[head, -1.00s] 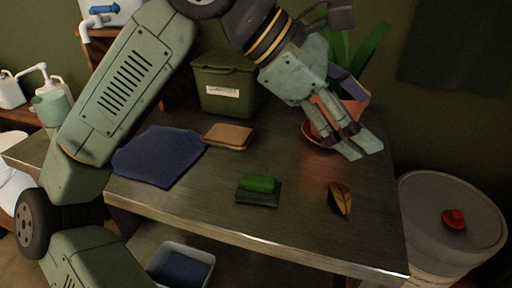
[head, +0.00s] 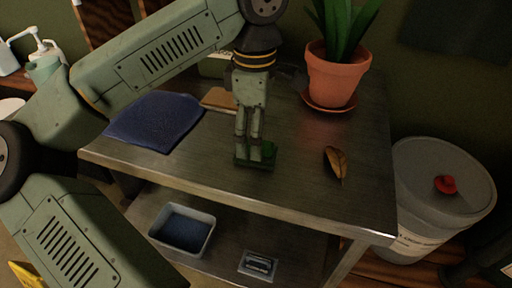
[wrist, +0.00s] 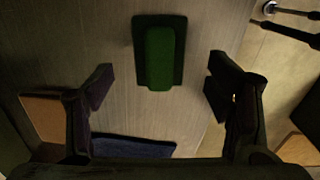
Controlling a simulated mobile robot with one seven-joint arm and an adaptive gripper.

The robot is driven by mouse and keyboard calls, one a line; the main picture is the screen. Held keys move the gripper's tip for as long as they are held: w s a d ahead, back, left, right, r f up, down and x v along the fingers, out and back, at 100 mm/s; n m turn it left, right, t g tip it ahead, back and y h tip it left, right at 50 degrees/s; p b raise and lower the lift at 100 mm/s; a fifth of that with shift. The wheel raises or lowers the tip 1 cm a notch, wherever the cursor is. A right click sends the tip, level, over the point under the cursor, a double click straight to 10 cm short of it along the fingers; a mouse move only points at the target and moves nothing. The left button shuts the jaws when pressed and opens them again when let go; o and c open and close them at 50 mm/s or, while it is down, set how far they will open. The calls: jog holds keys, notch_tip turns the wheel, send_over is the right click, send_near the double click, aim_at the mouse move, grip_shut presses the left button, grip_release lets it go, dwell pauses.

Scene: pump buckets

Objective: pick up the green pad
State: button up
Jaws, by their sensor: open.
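The green pad (head: 268,149) lies on the metal table top near its front edge, partly hidden by my fingers in the head view. In the wrist view the green pad (wrist: 160,57) shows whole, a bright green raised block on a darker green base. My gripper (head: 255,155) points down over the pad in the head view. In the wrist view my gripper (wrist: 158,92) is open, its two fingers well apart. The pad lies between and slightly ahead of the fingertips in that view, and nothing is held. I cannot tell the exact height above the table.
A dark blue cloth (head: 156,121) and a tan sponge-like block (head: 218,99) lie left of the pad. A dry leaf (head: 335,163) lies to the right. A potted plant (head: 335,75) stands behind. The table top (head: 300,190) in front of the leaf is clear.

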jog(key=shift+d+f, duration=0.1)
jog(key=shift+f, duration=1.55)
jog(key=c, duration=1.2)
